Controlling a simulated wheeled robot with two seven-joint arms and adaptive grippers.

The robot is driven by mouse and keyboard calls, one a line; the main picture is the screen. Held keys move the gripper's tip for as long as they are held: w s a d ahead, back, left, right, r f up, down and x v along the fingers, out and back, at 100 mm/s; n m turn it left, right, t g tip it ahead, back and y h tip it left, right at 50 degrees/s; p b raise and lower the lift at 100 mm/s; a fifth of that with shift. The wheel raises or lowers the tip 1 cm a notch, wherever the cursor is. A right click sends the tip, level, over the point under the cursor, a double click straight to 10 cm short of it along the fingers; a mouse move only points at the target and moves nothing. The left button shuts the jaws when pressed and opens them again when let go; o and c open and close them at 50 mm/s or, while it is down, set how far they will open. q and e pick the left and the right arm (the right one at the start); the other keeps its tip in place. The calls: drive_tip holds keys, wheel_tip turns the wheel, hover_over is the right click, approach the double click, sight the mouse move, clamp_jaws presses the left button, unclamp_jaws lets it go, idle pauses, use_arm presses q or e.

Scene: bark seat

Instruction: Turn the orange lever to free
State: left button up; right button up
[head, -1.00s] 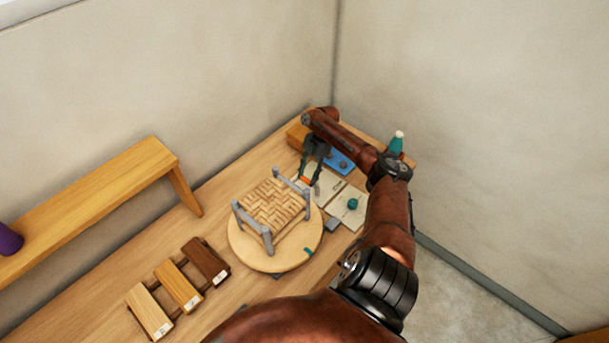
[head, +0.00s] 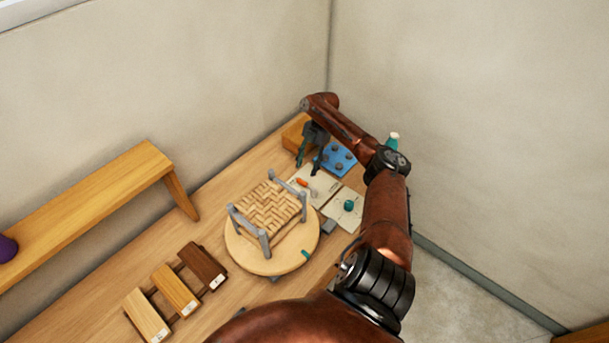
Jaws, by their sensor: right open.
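The orange lever (head: 302,182) is a small orange piece on a pale card or plate (head: 326,187) at the back of the bench, just right of the woven seat. My right gripper (head: 308,168) is open above and slightly behind the lever, fingers pointing down, apart from it as far as I can tell. The lever is too small to read its setting. My left gripper is not in view.
The woven stool seat (head: 268,208) stands on a round wooden turntable (head: 262,262). A blue tray (head: 341,160), a teal knob (head: 348,205) and a teal bottle (head: 392,142) are nearby. Three wood samples (head: 178,289) lie front left. A raised shelf (head: 95,205) runs along the left wall.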

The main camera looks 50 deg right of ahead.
drive_tip(key=v, duration=0.6)
idle(0.5)
